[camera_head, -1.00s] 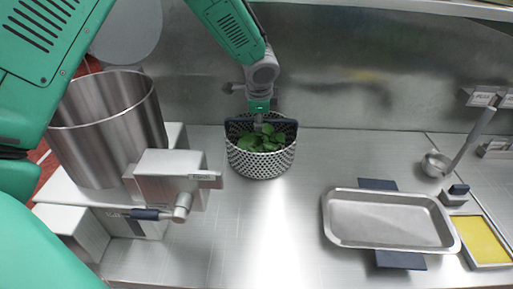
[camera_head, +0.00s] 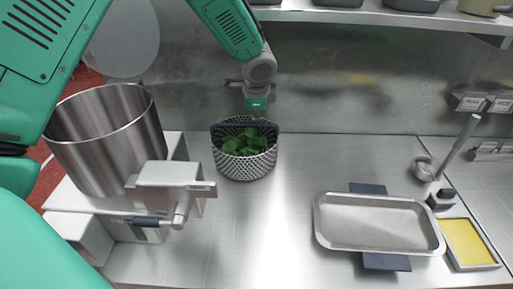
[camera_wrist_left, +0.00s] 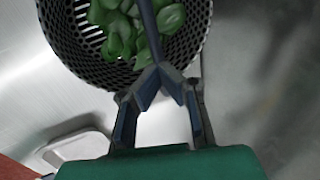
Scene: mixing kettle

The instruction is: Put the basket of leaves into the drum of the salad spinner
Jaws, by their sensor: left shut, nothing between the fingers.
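The basket (camera_head: 245,165) is a perforated metal basket with a dark handle (camera_head: 232,127), and it stands on the steel counter. Green leaves (camera_head: 243,143) lie inside it; they also show in the left wrist view (camera_wrist_left: 125,30). My left gripper (camera_head: 257,112) is at the handle, over the basket's back right rim. In the left wrist view its fingers (camera_wrist_left: 160,75) are shut and empty, with the tips close to the handle; contact is unclear. The salad spinner's drum (camera_head: 110,145) is a tall, open steel cylinder at the left. Its inner floor is hidden. My right gripper is out of view.
A grey housing (camera_head: 175,175) with a dark-gripped crank (camera_head: 150,222) stands at the drum's front right. A round grey disc (camera_head: 122,45) is behind the drum. A steel tray (camera_head: 380,240), a ladle (camera_head: 455,148) and a yellow-filled pan (camera_head: 467,243) are at right. The middle counter is clear.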

